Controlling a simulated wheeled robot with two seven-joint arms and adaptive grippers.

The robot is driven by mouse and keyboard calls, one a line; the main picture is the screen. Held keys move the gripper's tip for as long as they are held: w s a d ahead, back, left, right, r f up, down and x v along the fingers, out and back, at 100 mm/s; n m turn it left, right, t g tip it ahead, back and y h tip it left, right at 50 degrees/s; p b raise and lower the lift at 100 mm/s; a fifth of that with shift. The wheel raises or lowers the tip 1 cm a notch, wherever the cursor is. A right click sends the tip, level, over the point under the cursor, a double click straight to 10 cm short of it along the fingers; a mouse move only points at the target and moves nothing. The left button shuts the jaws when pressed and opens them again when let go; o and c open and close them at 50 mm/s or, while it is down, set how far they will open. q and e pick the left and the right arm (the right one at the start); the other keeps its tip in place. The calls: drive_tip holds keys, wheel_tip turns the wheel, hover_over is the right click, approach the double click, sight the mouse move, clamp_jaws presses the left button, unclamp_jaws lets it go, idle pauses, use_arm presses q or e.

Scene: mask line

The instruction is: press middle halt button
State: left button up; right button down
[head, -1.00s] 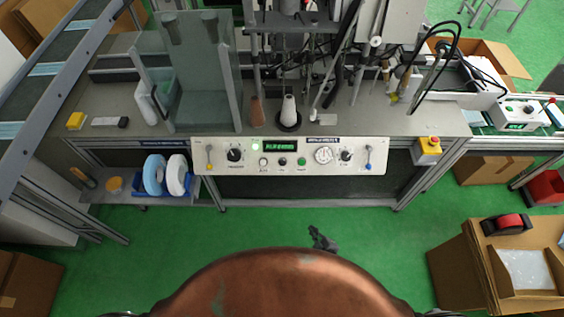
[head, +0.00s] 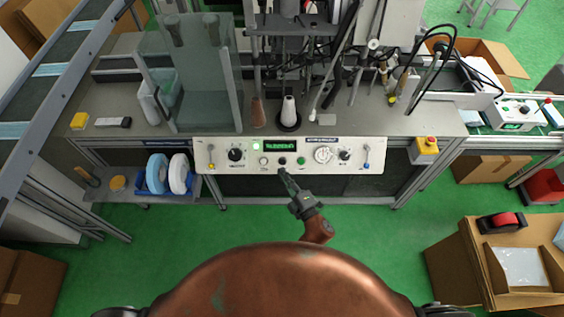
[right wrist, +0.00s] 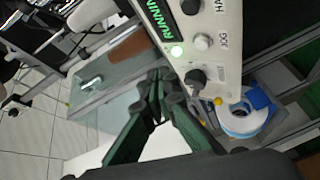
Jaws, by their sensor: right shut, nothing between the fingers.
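The middle halt button is a small black button (head: 282,161) on the white control panel (head: 222,163), between a white button (head: 263,161) and a green button (head: 301,161). My right gripper (head: 285,173) is shut and empty; in the head view its tips appear just below the black button, and whether they touch the panel cannot be told. In the right wrist view, the fingers (right wrist: 160,78) point toward the panel; the white button (right wrist: 203,42) is labelled JOG, and the dark halt button (right wrist: 190,6) shows at the top edge. My left gripper is not in view.
A lit green display (head: 280,146) sits above the buttons. A black knob (head: 235,155) is to the left. Green floor in front is clear.

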sight(282, 162)
drive_tip(key=shift+w+f, duration=0.1)
drive_tip(key=shift+f, duration=0.05)
drive_tip(key=w+f+b, duration=0.5)
drive_tip(key=w+b, duration=0.1)
drive_tip(key=shift+w+f, duration=0.25)
drive_tip(key=shift+w, duration=0.05)
idle(1.4)
drive_tip(key=shift+w+f+b, duration=0.25)
drive_tip(key=shift+w+b, duration=0.1)
drive_tip(key=shift+b, duration=0.15)
drive_tip(key=shift+w+f+b, duration=0.25)
drive_tip(key=shift+w+b, duration=0.05)
idle(0.7)
drive_tip(key=shift+s+d+r, duration=0.1)
drive_tip(key=shift+s+r+p, duration=0.45)
drive_tip(key=shift+s+p, duration=0.1)
drive_tip(key=shift+p, duration=0.1)
